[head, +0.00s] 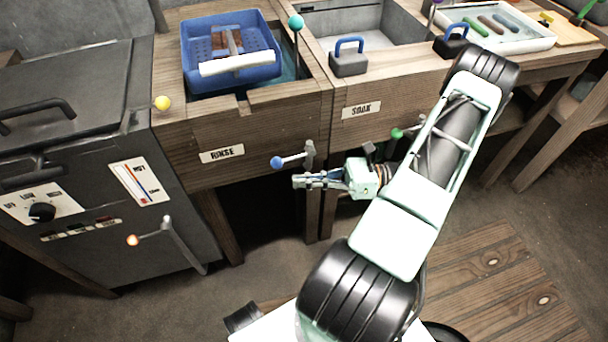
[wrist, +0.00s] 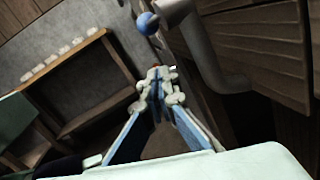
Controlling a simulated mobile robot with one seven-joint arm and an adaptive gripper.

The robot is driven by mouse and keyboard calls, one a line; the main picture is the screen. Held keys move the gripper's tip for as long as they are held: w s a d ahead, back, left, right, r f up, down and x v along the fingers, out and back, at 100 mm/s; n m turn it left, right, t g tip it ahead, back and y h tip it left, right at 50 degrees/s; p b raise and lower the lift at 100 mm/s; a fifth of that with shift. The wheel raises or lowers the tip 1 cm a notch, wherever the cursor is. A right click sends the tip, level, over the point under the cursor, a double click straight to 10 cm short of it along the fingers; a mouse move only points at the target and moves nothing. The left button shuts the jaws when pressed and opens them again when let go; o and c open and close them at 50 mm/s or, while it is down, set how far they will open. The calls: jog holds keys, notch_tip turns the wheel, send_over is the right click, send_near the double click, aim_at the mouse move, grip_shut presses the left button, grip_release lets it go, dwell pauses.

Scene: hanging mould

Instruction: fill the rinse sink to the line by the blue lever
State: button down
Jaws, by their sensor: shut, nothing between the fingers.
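The rinse sink (head: 166,135) is the wooden unit with the RINSE label (head: 222,153). A blue basket (head: 190,82) with a white handle sits in its top and hides most of the inside. A strip of dark water (head: 290,68) shows at its right; I cannot see a fill line. The blue-knobbed lever (head: 278,162) sticks out to the left from a metal fitting on the sink's front. My gripper (head: 298,181) is shut and empty, just below the lever and apart from it in the head view. In the wrist view the blue knob (wrist: 148,23) is beyond my fingertips (wrist: 156,74).
The SOAK sink (head: 405,103) is at right, with a green-knobbed lever (head: 397,133) near my wrist. Open floor lies below the rinse sink.

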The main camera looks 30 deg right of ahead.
jog(key=f+v, duration=0.2)
jog(key=v, duration=0.7)
jog(key=shift+d+p, duration=0.25)
jog(key=shift+p, duration=0.2)
jog(key=shift+s, duration=0.15)
